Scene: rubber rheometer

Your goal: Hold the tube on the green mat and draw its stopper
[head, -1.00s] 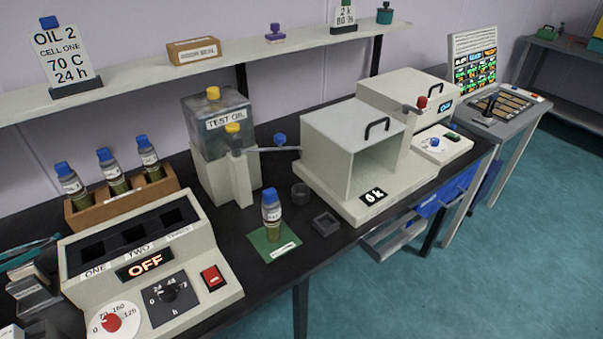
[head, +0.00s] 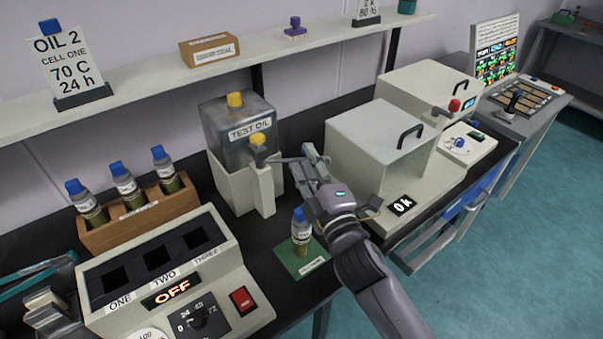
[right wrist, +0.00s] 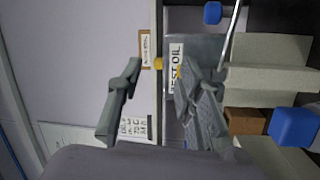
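The tube (head: 300,240) stands upright on the green mat (head: 286,264) with its blue stopper (head: 298,214) in its top. In the right wrist view a large blue stopper (right wrist: 295,127), seemingly this one, shows near the right edge. My right gripper (head: 303,160) is open and empty, above and behind the tube in the head view, pointing at the oil tank's side. Its spread fingers also show in the right wrist view (right wrist: 158,78), with nothing between them. It does not appear to touch the tube.
The test oil tank (head: 240,138) with its yellow tap stands behind the mat. The white open-fronted chamber (head: 372,135) is to the right. The heating block (head: 170,290) showing OFF and a wooden rack (head: 139,214) of stoppered tubes are to the left.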

